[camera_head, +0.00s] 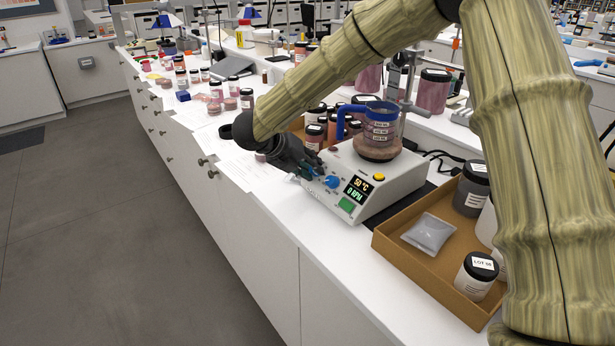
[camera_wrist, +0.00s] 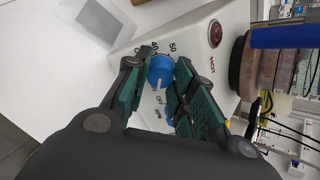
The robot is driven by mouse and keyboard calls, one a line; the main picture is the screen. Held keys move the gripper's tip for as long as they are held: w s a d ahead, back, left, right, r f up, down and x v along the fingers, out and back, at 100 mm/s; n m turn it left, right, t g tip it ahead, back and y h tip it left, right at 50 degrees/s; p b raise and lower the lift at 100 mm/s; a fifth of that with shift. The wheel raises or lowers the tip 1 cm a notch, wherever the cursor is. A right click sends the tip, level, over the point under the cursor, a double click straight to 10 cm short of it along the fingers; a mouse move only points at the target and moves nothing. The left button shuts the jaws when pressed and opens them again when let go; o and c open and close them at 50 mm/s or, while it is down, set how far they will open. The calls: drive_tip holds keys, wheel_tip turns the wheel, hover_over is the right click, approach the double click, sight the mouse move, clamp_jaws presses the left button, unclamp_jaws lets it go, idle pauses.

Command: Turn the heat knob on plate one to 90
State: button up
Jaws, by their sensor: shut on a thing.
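Hot plate (camera_head: 378,203) stands on the white bench, its display (camera_head: 358,188) reading 50 °C and 0 RPM. My gripper (camera_head: 306,171) is at the left part of its front panel. In the wrist view my gripper (camera_wrist: 162,75) is shut on a blue knob (camera_wrist: 160,68) with a white pointer mark; "40", "50" and "OFF" are printed around it. A second blue part (camera_wrist: 171,116) shows partly behind the right finger. A blue knob (camera_head: 332,182) shows beside the fingers in the head view. The fingers hide part of the dial scale.
A blue-handled beaker (camera_head: 381,126) stands on the hot plate. A cardboard tray (camera_head: 413,262) with jars and a grey packet (camera_head: 428,233) is to its right. Jars crowd behind it. Papers (camera_head: 228,158) lie on the bench at left; the floor (camera_head: 110,220) there is clear.

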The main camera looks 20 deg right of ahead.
drive_tip(key=shift+s+d+f+m+b, duration=0.1)
drive_tip(key=shift+s+f+m+b, duration=0.25)
drive_tip(key=shift+m+b, duration=0.45)
drive_tip(key=shift+w, duration=0.1)
drive_tip(key=o, duration=1.1)
drive_tip(key=shift+d+r, duration=0.1)
drive_tip(key=shift+r, duration=0.05)
drive_tip(key=shift+c, duration=0.2)
drive_tip(key=shift+w+r, duration=0.1)
drive_tip(key=shift+r, duration=0.15)
drive_tip(key=shift+a+r, duration=0.25)
drive_tip(key=shift+a, duration=0.15)
drive_tip(key=v, duration=1.1)
drive_tip(key=shift+f, duration=0.1)
